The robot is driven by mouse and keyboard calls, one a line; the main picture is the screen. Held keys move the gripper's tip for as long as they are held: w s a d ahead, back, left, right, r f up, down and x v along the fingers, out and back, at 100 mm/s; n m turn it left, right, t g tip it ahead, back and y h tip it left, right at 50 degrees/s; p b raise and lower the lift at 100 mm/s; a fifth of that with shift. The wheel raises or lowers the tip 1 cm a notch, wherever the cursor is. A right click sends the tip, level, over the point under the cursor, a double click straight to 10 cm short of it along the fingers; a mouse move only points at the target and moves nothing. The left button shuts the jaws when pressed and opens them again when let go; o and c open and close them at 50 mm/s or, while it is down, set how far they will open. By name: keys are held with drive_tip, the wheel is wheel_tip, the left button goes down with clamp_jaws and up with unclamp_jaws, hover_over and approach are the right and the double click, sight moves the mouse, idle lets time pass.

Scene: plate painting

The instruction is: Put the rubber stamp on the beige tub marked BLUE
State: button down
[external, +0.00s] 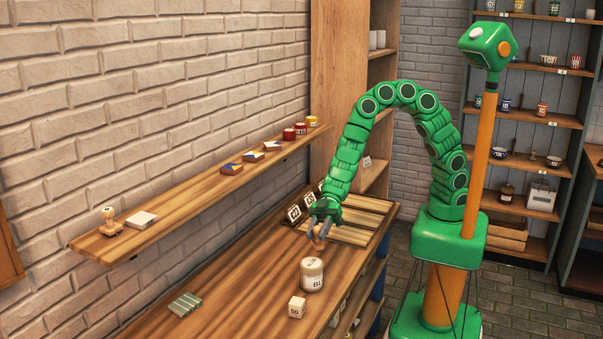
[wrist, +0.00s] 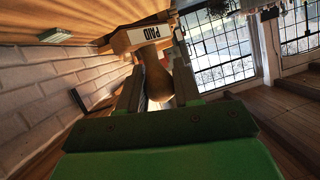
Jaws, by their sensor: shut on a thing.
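My gripper (external: 322,222) is shut on a rubber stamp (external: 318,243). I cannot make out the tub in the wrist view.
A white cube (external: 297,307) stands near the tub on the bench (external: 240,290). Striped pieces (external: 185,304) lie at its left. Number cards (external: 294,213) stand behind. The wall shelf (external: 185,205) holds another stamp (external: 109,220), a pale block (external: 141,220) and small pots (external: 289,135).

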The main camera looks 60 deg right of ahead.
drive_tip(key=shift+w+a+f, duration=0.25)
drive_tip(key=shift+a+f, duration=0.1)
drive_tip(key=shift+f, duration=0.15)
drive_tip(key=shift+w+a+f, duration=0.25)
drive_tip(key=shift+a+f, duration=0.1)
drive_tip(key=shift+f, duration=1.75)
drive_tip(key=c, duration=0.8)
unclamp_jaws()
drive_tip(key=shift+f, duration=0.1)
drive_tip(key=shift+v, duration=6)
drive_tip(key=shift+w, duration=0.1)
